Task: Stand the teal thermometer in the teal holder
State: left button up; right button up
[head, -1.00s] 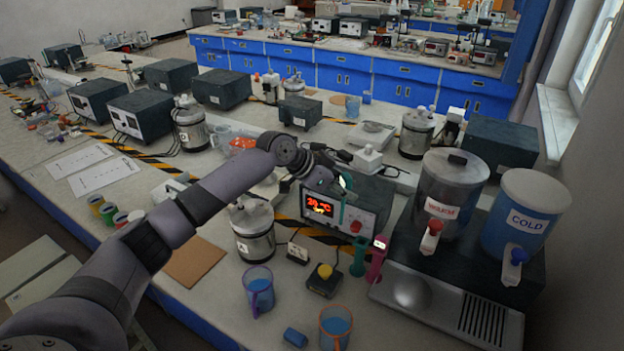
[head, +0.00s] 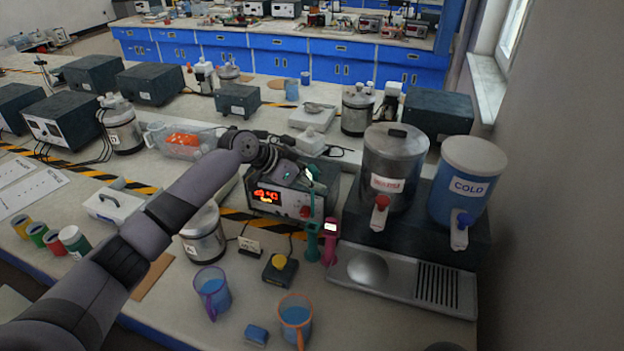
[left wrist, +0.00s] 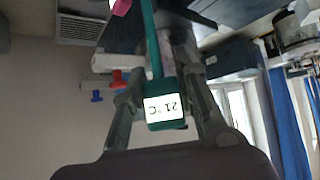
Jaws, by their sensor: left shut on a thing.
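My left gripper (head: 305,176) is shut on the teal thermometer (head: 313,188), in front of the box with the red display. The thermometer's lower tip is hard to make out in the head view. My right gripper is not in view.
A magenta holder (head: 329,246) with a pink thermometer (head: 330,228) stands close beside the teal one, on the right. A yellow-button box (head: 280,270), a purple mug (head: 211,294) and an orange mug (head: 295,318) stand nearer. The dispenser base (head: 400,275) is to the right.

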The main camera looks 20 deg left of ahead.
aim_at(312, 211)
pick_arm(q)
jog(key=shift+f+b, duration=1.55)
jog(key=shift+f, duration=0.95)
jog(key=shift+f+b, duration=1.9)
jog(key=shift+f, duration=0.9)
jog(key=o, duration=1.1)
jog(key=v, duration=1.2)
